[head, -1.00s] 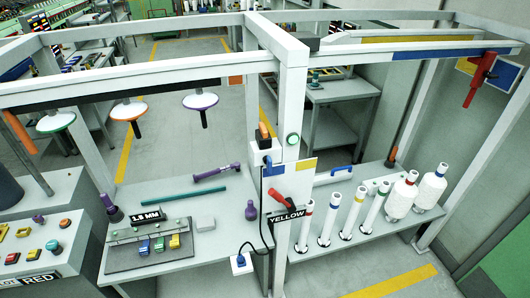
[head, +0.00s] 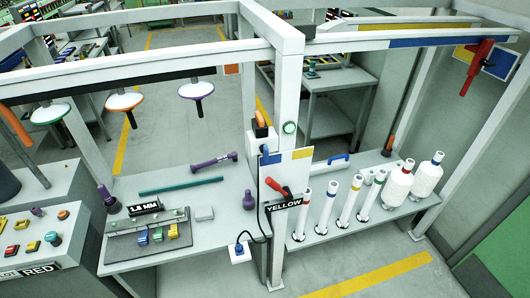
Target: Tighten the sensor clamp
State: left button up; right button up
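No part is marked as the sensor clamp, and I cannot tell for certain which one it is. A red clamp-like device (head: 477,65) hangs from the right end of the overhead beam, beside a blue and yellow panel. A red lever handle (head: 275,186) sits on the white panel of the central post, above the label YELLOW (head: 284,204). Whether either is tight or loose cannot be seen. Neither of my grippers is in view.
A left bench (head: 205,232) holds a purple tool (head: 214,161), a teal rod (head: 181,186) and a fixture with coloured blocks. The right shelf (head: 322,214) holds several white tubes and two white bottles. A white frame (head: 288,90) spans both. Floor shows at lower right.

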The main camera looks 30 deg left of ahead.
aim_at(264, 149)
jog(key=i+l, duration=0.15)
jog(key=i, duration=0.15)
jog(key=i+u, duration=0.1)
jog(key=u, duration=0.3)
jog(key=i+l+u, duration=0.1)
jog(key=u, duration=0.3)
jog(key=i+l+u, duration=0.1)
jog(key=u, duration=0.3)
